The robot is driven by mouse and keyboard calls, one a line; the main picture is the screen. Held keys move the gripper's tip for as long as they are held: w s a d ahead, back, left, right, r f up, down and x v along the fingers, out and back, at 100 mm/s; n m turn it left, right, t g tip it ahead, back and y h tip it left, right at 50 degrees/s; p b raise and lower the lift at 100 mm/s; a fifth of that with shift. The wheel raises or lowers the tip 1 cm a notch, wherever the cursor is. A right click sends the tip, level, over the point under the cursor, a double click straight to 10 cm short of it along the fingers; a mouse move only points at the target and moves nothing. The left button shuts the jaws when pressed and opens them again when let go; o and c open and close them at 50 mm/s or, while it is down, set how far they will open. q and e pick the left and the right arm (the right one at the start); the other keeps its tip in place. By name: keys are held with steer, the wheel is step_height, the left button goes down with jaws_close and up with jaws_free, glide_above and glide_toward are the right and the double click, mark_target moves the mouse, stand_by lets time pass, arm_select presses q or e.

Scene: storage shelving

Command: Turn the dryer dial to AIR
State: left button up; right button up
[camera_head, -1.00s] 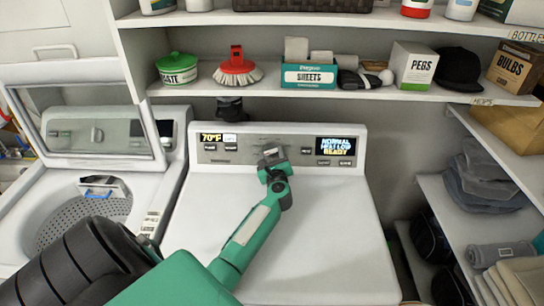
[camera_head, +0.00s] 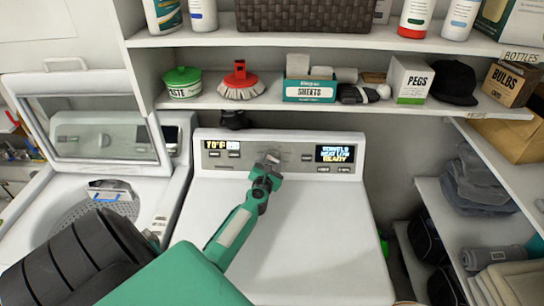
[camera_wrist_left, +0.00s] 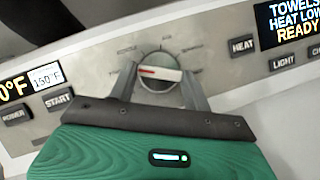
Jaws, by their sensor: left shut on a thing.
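The dryer (camera_head: 290,225) stands in the middle with its control panel (camera_head: 220,163) at the back. My left gripper (camera_head: 271,157) reaches the middle of the panel and hides the dial there in the head view. In the left wrist view the round silver dial (camera_wrist_left: 158,70) sits between the two fingers of the gripper, which is shut on it. The dial's bar, white with a red mark, lies nearly level. The labels around it are too small to read. The right display (camera_wrist_left: 288,22) reads TOWELS, HEAT LOW, READY. My right gripper is not in view.
A washer (camera_head: 95,190) with its lid up stands left of the dryer. A shelf (camera_head: 220,101) with a brush, boxes and a cap hangs above the panel. Side shelves (camera_head: 470,245) stand at the right. The dryer top is clear.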

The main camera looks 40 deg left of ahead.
arm_select(q)
steer(key=m+h+p, duration=0.2)
steer(key=m, duration=0.2)
steer(key=shift+r, duration=0.2)
steer(key=m+h+p, duration=0.1)
steer(key=m, duration=0.1)
steer(key=shift+a+m+p, duration=0.15)
steer(key=shift+m+p, duration=0.15)
steer(key=shift+p, duration=0.05)
steer(key=shift+a+m+h, duration=0.1)
steer(key=shift+m+h, duration=0.5)
steer(key=shift+m, duration=0.4)
steer(key=m+g, duration=0.1)
steer(key=m, duration=0.1)
steer(key=m+g+h, duration=0.1)
steer(key=m, duration=0.1)
steer(key=shift+a+r+m+p, duration=0.1)
steer(key=shift+r+m+p, duration=0.1)
steer(key=shift+m+p, duration=0.15)
steer(key=m+g+h, duration=0.1)
steer(key=m, duration=0.2)
steer(key=shift+r, duration=0.1)
steer(key=shift+m+g, duration=0.6)
steer(key=shift+m, duration=0.35)
steer(key=o, duration=1)
steer(key=shift+w+r, duration=0.1)
steer(key=shift+c, duration=0.2)
